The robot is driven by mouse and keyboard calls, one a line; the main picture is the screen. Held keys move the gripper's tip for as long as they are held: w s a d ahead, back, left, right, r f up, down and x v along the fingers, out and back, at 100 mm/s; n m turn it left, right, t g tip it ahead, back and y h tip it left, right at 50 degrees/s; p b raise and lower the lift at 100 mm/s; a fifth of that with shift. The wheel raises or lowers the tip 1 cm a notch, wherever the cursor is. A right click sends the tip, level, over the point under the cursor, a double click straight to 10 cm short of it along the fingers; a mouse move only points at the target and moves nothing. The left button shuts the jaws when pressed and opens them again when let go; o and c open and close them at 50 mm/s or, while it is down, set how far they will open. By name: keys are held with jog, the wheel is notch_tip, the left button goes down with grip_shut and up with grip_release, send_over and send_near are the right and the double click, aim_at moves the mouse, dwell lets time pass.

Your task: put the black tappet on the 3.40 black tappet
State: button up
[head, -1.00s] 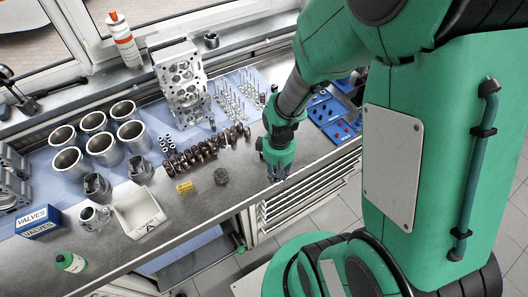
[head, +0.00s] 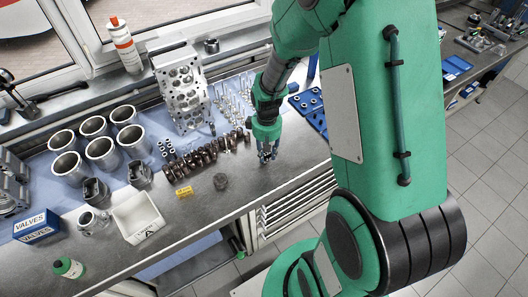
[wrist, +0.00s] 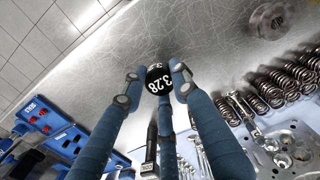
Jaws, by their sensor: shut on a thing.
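My gripper (head: 267,156) is over the grey metal bench in the head view. In the wrist view, its blue fingers (wrist: 158,84) are closed around a black tappet (wrist: 159,78) with "3.28" in white on its face. The tappet itself is too small to make out in the head view. I cannot make out any tappet marked 3.40 in either view.
A row of springs (head: 200,156) lies beside the cylinder head (head: 181,90). A dark round disc (head: 220,182) and a yellow block (head: 183,191) sit left of my gripper. Blue trays (head: 310,104) are at right, a white bin (head: 138,217) at left. Bare bench lies around the disc.

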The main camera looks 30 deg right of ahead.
jog(key=shift+w+d+f, duration=0.1)
jog(key=shift+w+d, duration=0.15)
jog(key=shift+w, duration=0.65)
jog(key=shift+w+d+f, duration=0.1)
jog(key=shift+w+d, duration=0.1)
jog(key=shift+w, duration=0.7)
jog(key=shift+f, duration=1.7)
jog(key=shift+f+b, duration=0.1)
jog(key=shift+b, duration=0.2)
jog(key=o, duration=1.1)
jog(key=shift+o, duration=0.2)
notch_tip(320, 180, up, 12)
jog(key=p, duration=0.1)
